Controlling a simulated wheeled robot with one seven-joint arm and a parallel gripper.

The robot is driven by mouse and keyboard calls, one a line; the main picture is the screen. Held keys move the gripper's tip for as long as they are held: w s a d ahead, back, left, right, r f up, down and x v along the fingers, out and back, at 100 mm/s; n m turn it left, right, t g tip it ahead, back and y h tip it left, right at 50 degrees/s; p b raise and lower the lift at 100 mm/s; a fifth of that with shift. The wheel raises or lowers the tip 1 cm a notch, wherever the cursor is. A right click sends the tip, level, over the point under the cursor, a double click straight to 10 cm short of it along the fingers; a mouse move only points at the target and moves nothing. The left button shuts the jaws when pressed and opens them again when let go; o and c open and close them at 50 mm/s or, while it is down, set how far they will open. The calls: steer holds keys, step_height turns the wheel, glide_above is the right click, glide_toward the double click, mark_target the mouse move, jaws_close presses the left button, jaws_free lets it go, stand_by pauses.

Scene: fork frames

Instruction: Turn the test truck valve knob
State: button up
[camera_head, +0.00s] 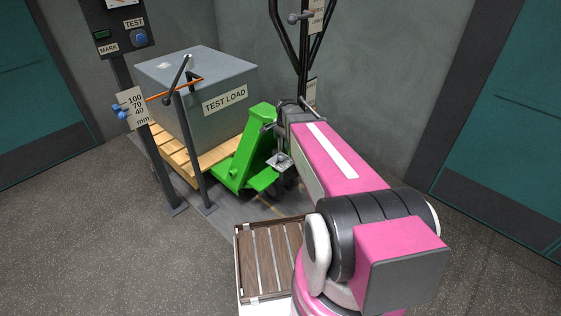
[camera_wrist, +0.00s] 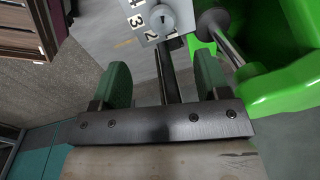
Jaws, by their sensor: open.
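The valve knob (camera_wrist: 158,18) is a small grey round knob on a pale dial plate (camera_wrist: 141,35) marked 1 to 4, at the top of the wrist view. The plate also shows small beside the green truck (camera_head: 243,160) in the head view (camera_head: 281,160); the knob is too small to read there. My gripper (camera_wrist: 162,63) is open, with nothing held between its green fingers. In the wrist view the knob lies beyond the fingertips, roughly in line with the gap, and apart from them. The knob's pointing direction is unclear.
A metal rod (camera_wrist: 222,40) and green truck body (camera_wrist: 285,65) are close on the wrist view's right. In the head view, a grey test load (camera_head: 196,88) sits on a wooden pallet (camera_head: 222,152). Dark posts (camera_head: 192,150) stand left. A slatted tray (camera_head: 240,262) is in front.

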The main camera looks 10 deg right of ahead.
mark_target(281, 154)
steer(key=f, duration=0.3)
steer(key=w+f, duration=0.1)
steer(key=f, duration=0.6)
steer(key=shift+w+a+f, duration=0.2)
steer(key=shift+a+f, duration=0.1)
steer(key=shift+f, duration=0.1)
steer(key=c, duration=0.9)
